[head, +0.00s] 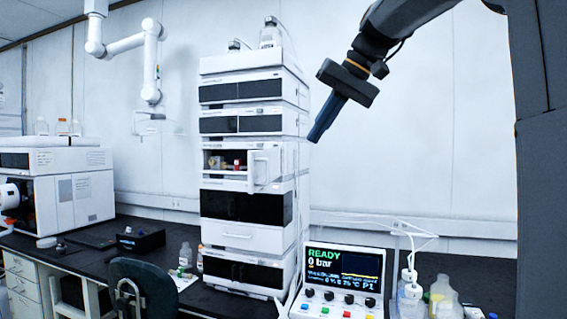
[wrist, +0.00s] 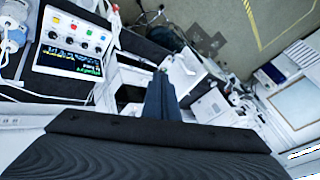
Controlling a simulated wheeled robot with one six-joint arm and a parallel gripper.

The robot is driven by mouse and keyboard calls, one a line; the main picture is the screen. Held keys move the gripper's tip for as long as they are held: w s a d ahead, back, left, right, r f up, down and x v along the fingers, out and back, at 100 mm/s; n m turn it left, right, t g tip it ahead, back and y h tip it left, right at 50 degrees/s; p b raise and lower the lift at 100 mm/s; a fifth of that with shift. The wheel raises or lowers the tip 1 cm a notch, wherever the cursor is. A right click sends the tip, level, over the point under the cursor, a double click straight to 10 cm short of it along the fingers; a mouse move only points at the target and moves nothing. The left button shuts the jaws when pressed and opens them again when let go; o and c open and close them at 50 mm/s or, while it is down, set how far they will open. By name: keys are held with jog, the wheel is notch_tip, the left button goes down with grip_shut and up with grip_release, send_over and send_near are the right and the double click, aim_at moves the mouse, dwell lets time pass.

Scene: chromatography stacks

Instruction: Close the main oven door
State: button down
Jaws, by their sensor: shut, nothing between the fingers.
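The main oven (head: 224,160) is the open compartment midway up the white chromatography stack in the head view, with small red and pale parts showing inside. Its white door (head: 265,167) stands open, swung out at the right side of the opening. My gripper (head: 317,133) is in the air to the right of the stack, a little higher than the door and apart from it in the picture. Its fingers are together and empty, pointing down and left. In the wrist view the shut fingers (wrist: 160,85) point toward the stack; I cannot make out the door there.
A control box with a lit screen (head: 343,262) stands on the dark bench right of the stack, with bottles (head: 443,295) beside it. A chair (head: 143,285) is in front. White instruments (head: 75,185) stand at left. Bottles (head: 270,35) sit on top of the stack.

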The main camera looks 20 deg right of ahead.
jog(key=w+a+f+p, duration=0.3)
jog(key=w+a+f, duration=0.2)
jog(key=a+f, duration=0.2)
jog(key=shift+w+a+f+p, duration=0.2)
jog(key=shift+w+f+p, duration=0.1)
jog(key=shift+w, duration=0.05)
dwell(0.4)
